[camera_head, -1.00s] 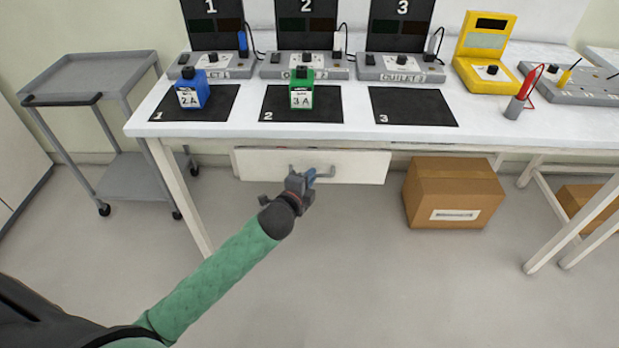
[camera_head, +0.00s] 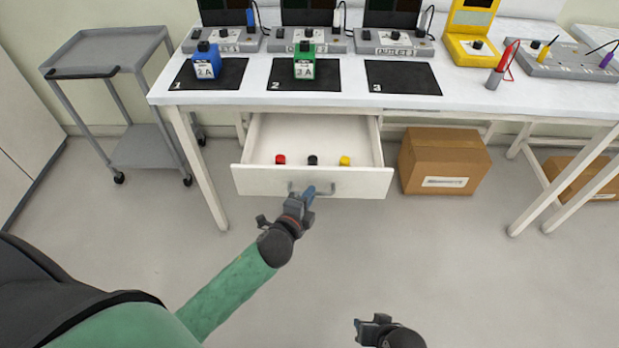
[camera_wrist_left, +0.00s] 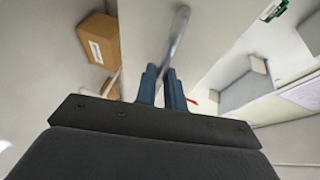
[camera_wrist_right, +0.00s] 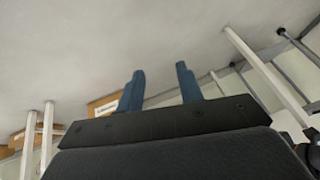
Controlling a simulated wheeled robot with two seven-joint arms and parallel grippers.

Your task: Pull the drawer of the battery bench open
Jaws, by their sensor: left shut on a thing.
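The white drawer (camera_head: 262,181) under the battery bench (camera_head: 400,99) stands open, pulled out toward me. A red, a black and a yellow small knob-like thing lie inside it. Its grey bar handle (camera_head: 328,190) is on the front face. My left gripper (camera_head: 308,193) is shut on the handle; in the left wrist view the handle (camera_wrist_left: 179,35) runs between the blue fingers (camera_wrist_left: 164,85). My right gripper (camera_head: 372,322) is low in the head view, away from the drawer. In the right wrist view its fingers (camera_wrist_right: 160,88) are apart with nothing between them.
On the bench top, a blue battery (camera_head: 206,62) stands on mat 1 and a green battery (camera_head: 304,62) on mat 2; mat 3 (camera_head: 402,78) is empty. A cardboard box (camera_head: 440,160) sits on the floor right of the drawer. A grey cart (camera_head: 110,75) stands at left.

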